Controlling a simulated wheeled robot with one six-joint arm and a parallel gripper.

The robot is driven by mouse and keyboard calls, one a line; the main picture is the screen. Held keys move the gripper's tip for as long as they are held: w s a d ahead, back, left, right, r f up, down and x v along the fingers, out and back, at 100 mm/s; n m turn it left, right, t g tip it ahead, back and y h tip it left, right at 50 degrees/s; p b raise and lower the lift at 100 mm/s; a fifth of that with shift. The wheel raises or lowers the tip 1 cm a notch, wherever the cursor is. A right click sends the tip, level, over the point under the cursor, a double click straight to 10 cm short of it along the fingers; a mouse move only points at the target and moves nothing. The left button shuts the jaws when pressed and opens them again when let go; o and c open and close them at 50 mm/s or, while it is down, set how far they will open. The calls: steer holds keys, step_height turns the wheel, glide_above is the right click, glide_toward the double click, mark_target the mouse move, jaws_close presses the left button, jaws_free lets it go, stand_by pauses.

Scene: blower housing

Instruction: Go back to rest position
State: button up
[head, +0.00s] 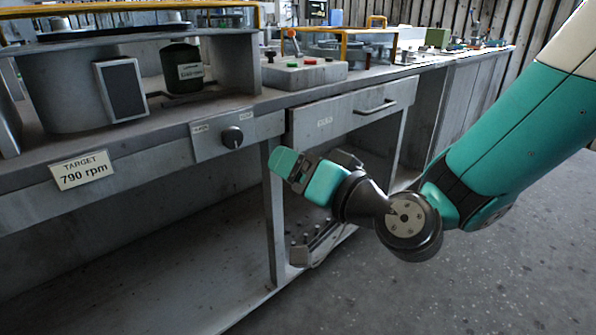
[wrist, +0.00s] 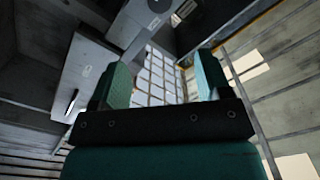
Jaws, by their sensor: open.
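My gripper (head: 290,168) is in front of the bench, just right of the black control knob (head: 232,137) and below the drawer's level. It is apart from the knob. In the wrist view my gripper (wrist: 160,80) shows two teal fingers spread apart with nothing between them. In the head view the teal and white arm reaches in from the right.
The bench (head: 120,165) carries a blower housing (head: 65,85), a dark green motor (head: 182,68) and a button box (head: 305,72). A sign (head: 82,170) reads "TARGET 790 rpm". A handled drawer (head: 345,112) is behind my gripper. Floor (head: 440,285) at right is clear.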

steer(key=s+d+f+n+g+h, duration=0.2)
steer(key=s+d+n+g+h, duration=0.55)
steer(key=s+d+g, duration=1)
step_height(320, 180, up, 28)
steer(key=s+a+m+t+h+p, duration=0.1)
steer(key=t+p, duration=0.3)
steer(key=p, duration=2.4)
steer(key=shift+s+a+m+t, duration=0.35)
steer(key=shift+s, duration=0.15)
steer(key=shift+c, duration=0.5)
